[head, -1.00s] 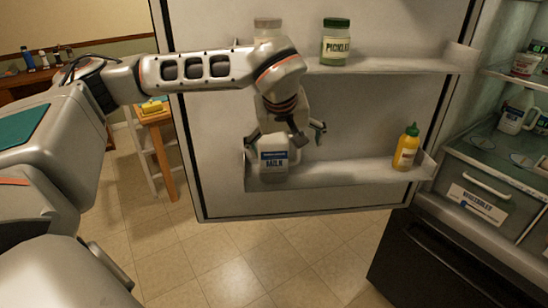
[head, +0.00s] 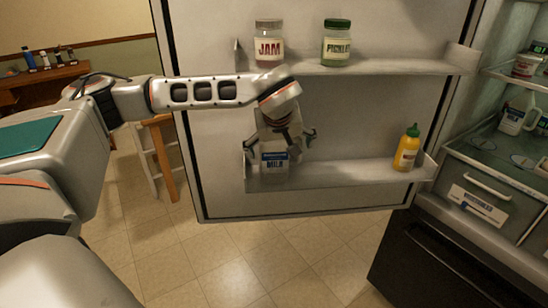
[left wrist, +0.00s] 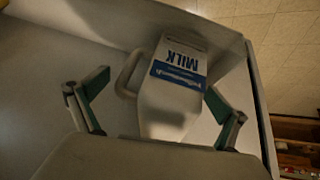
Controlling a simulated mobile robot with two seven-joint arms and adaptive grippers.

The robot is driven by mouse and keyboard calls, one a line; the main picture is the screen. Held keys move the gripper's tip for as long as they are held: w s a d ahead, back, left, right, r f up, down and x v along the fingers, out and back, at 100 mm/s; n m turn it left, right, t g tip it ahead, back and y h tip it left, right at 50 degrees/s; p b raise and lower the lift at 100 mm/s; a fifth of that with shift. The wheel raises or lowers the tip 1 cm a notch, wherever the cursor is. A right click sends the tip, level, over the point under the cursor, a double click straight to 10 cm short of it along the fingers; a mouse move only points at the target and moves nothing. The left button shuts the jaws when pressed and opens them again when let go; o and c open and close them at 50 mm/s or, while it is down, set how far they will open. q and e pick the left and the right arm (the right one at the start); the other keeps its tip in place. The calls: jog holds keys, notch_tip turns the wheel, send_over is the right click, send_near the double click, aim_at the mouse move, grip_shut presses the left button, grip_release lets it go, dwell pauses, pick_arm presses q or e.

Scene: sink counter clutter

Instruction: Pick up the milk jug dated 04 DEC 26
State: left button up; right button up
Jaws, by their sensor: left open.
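A white milk jug (head: 274,168) with a blue and white MILK label stands in the lower door shelf (head: 345,172), at its left end. In the left wrist view the jug (left wrist: 178,80) appears upside down, with its handle on the left; its date is too small to read. My left gripper (head: 281,145) is open above the jug, its fingers spread. In the left wrist view its fingers (left wrist: 158,85) stand on either side of the jug, apart from it. Another white jug (head: 517,113) stands inside the fridge at right. My right gripper is not in view.
A jam jar (head: 268,45) and a pickle jar (head: 336,43) stand on the upper door shelf (head: 400,66), close above my left arm. A yellow bottle (head: 407,148) stands at the lower shelf's right end. The shelf between bottle and jug is clear.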

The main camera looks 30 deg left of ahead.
pick_arm(q)
jog(key=c, duration=1.6)
jog(key=shift+r, duration=0.15)
jog(key=c, duration=0.4)
jog(key=shift+w, duration=0.1)
